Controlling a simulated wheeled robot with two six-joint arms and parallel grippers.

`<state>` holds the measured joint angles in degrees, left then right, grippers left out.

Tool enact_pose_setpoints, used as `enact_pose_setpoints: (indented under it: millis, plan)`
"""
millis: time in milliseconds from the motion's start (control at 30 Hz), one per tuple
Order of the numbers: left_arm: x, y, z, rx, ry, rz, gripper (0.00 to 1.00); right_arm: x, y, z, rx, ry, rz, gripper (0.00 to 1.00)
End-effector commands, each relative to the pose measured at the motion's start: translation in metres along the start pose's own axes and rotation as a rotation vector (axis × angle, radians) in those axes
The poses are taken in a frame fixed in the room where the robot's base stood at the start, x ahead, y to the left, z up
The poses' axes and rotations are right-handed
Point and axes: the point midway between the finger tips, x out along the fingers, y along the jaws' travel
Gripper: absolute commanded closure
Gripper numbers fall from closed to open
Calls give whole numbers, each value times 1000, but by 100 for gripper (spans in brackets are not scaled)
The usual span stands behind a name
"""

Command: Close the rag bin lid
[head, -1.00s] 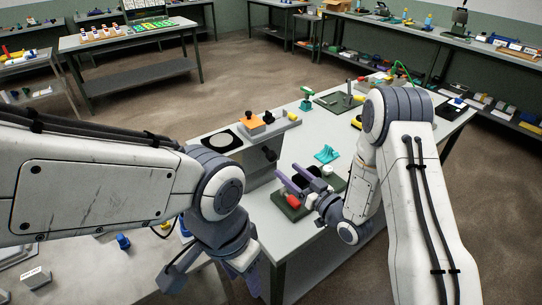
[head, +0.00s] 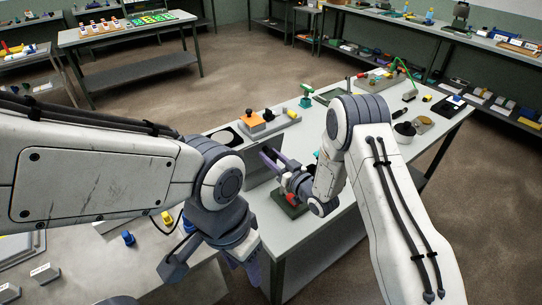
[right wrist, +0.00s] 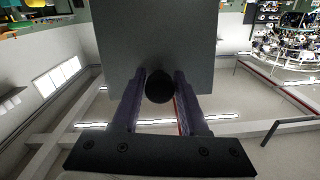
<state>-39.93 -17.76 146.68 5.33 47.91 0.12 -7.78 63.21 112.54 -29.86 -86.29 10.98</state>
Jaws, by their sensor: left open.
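The rag bin lid appears to be the grey panel (head: 262,172) standing upright at the near edge of the table. In the right wrist view, the grey panel (right wrist: 125,45) fills the upper middle, with a round black knob (right wrist: 159,86) on it. My right gripper (head: 268,157) is at the panel. In the right wrist view, its two purple fingers (right wrist: 160,98) lie on either side of the knob; whether they press on it I cannot tell. My left gripper (head: 212,270) is open and empty, low and left of the table, away from the panel.
Blue and yellow small items (head: 128,238) sit on the lower-left surface.

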Motion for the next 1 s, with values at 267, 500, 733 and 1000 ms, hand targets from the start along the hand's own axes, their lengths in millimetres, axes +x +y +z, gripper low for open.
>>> enact_pose_setpoints:
  millis: [267, 500, 733, 1000]
  plan:
    - [0, 0, 0, 0, 0, 0, 50, 0, 0, 0, -1, 0, 0, 100]
    - [0, 0, 0, 0, 0, 0, 50, 0, 0, 0, -1, 1, -1, 100]
    - [0, 0, 0, 0, 0, 0, 50, 0, 0, -1, -1, 1, -1, 100]
    - [0, 0, 0, 0, 0, 0, 50, 0, 0, -1, -1, 1, -1, 100]
